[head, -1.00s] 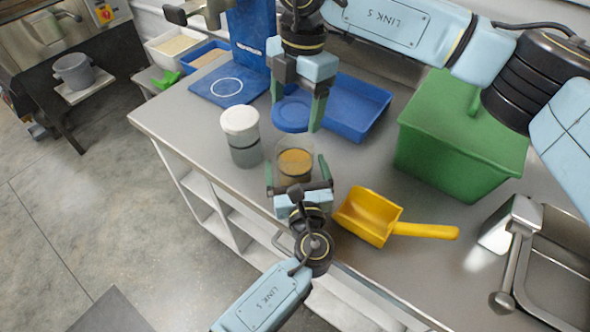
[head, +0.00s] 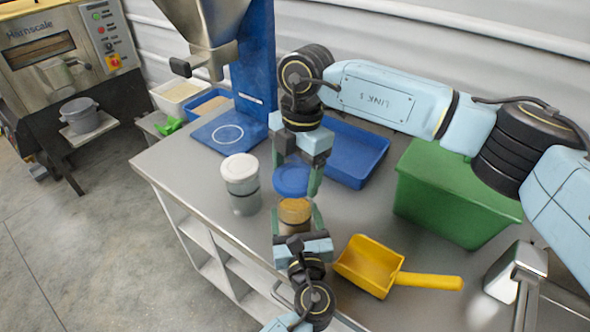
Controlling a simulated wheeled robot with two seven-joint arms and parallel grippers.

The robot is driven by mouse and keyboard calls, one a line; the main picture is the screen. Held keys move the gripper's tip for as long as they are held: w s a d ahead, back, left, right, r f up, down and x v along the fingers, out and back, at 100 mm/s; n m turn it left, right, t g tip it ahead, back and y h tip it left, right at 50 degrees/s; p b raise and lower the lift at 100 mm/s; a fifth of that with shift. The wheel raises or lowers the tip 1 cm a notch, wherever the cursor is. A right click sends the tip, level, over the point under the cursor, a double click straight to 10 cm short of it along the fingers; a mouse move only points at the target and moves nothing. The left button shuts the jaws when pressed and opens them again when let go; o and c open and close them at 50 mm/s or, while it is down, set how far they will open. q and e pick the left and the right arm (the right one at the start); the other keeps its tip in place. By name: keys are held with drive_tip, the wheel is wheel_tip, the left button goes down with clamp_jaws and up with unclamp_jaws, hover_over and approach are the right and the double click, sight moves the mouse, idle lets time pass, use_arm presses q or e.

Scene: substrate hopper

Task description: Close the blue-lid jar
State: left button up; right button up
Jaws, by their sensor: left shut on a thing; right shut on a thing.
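The jar (head: 294,217) is clear with brown contents and stands near the counter's front edge. My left gripper (head: 296,226) is shut on it from the front. The blue lid (head: 291,179) is held by my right gripper (head: 295,178), which comes down from above. The lid is just behind and above the jar's mouth in the picture, apart from it as far as I can tell. My gripper fingers partly hide the jar's sides and the lid's edge.
A white-lid jar (head: 241,184) stands left of the blue lid. A yellow scoop (head: 374,267) lies right of my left gripper. A green bin (head: 450,200), a blue tray (head: 352,152) and the blue hopper stand (head: 252,80) are behind. A metal sink is at right.

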drive_tip(key=shift+f, duration=0.55)
drive_tip(key=shift+f, duration=0.15)
drive_tip(key=shift+f, duration=0.75)
drive_tip(key=shift+f, duration=0.55)
